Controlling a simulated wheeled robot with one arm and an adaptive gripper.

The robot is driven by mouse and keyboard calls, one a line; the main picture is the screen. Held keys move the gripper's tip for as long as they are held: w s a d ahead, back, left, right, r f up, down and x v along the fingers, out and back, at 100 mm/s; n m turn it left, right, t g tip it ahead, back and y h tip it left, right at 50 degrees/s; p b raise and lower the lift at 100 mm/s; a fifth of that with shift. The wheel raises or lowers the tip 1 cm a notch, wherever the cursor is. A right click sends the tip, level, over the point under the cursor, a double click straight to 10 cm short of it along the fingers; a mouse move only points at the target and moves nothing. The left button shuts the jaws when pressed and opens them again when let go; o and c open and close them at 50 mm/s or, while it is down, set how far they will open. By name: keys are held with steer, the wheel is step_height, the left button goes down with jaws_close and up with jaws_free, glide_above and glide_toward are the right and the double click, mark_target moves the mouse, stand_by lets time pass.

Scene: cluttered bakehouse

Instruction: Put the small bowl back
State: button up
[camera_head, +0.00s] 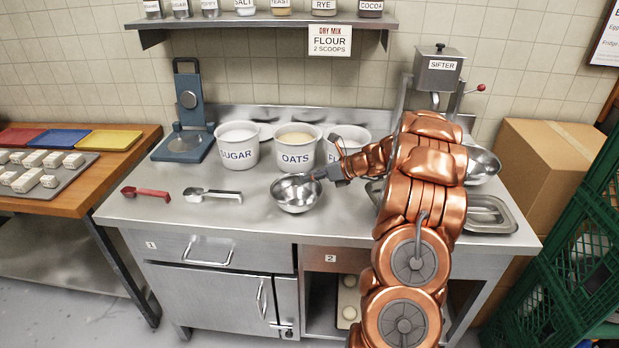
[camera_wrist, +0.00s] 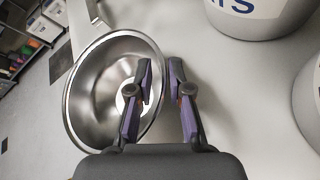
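A small steel bowl (camera_head: 296,194) is at the front middle of the steel counter, in front of the oats tub. I cannot tell whether it rests fully on the counter. My gripper (camera_head: 324,174) is at its right rim. In the wrist view the bowl (camera_wrist: 88,95) fills the left side. My gripper (camera_wrist: 160,68) has its fingers apart there, one over the inside of the bowl and one outside, with the rim between them. No firm grip on the rim shows. Another steel bowl (camera_head: 484,165) is partly hidden behind my arm, below the sifter (camera_head: 438,76).
Tubs of sugar (camera_head: 237,153) and oats (camera_head: 298,155) and a third tub (camera_head: 352,135) stand behind the bowl. A steel tray (camera_head: 490,213) lies right.

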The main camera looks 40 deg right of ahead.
steer(key=shift+o, duration=1)
